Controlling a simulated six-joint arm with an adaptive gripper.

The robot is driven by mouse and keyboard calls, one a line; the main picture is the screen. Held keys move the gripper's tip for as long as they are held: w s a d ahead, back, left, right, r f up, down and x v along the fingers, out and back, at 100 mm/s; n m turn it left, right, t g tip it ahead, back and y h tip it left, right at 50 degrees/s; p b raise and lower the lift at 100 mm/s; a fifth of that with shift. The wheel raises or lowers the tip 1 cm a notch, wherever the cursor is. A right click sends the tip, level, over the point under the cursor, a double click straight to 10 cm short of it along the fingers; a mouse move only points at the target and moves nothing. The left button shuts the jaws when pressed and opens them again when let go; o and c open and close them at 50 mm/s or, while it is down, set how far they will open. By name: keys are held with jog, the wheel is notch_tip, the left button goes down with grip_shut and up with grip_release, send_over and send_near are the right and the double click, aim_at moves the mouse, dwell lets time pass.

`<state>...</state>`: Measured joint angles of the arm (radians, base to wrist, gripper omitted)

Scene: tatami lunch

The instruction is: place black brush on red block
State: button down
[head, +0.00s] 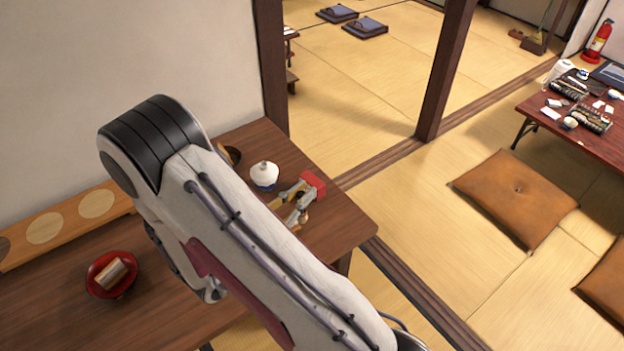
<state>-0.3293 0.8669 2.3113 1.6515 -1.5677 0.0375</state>
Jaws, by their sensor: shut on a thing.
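My gripper (296,205) is over the right part of the wooden table, beyond my arm, and is small in the head view. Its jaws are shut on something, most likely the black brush. The brush is largely hidden, and only a small dark bit shows by the jaws. The red block (314,182) is close beyond the gripper, near the table's right edge. I cannot tell whether the brush touches the block.
A red dish (104,287) holding a tan roll is at the left of the wooden table (190,325). My arm hides the middle. A wall stands behind.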

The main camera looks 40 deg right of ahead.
jog(key=w+d+r, duration=0.3)
jog(key=w+d, duration=0.4)
jog(key=d, duration=0.6)
jog(key=w+r+n+t, duration=0.1)
jog(key=w+r+t, duration=0.1)
jog(key=w, duration=0.4)
jog(key=shift+w+a+r+n+t+y, duration=0.2)
jog(key=shift+n+t+y, duration=0.1)
jog(key=shift+y, duration=0.1)
jog(key=shift+f, duration=0.15)
jog(key=shift+f, duration=2.85)
jog(key=shift+f, duration=2.1)
jog(key=shift+f, duration=0.15)
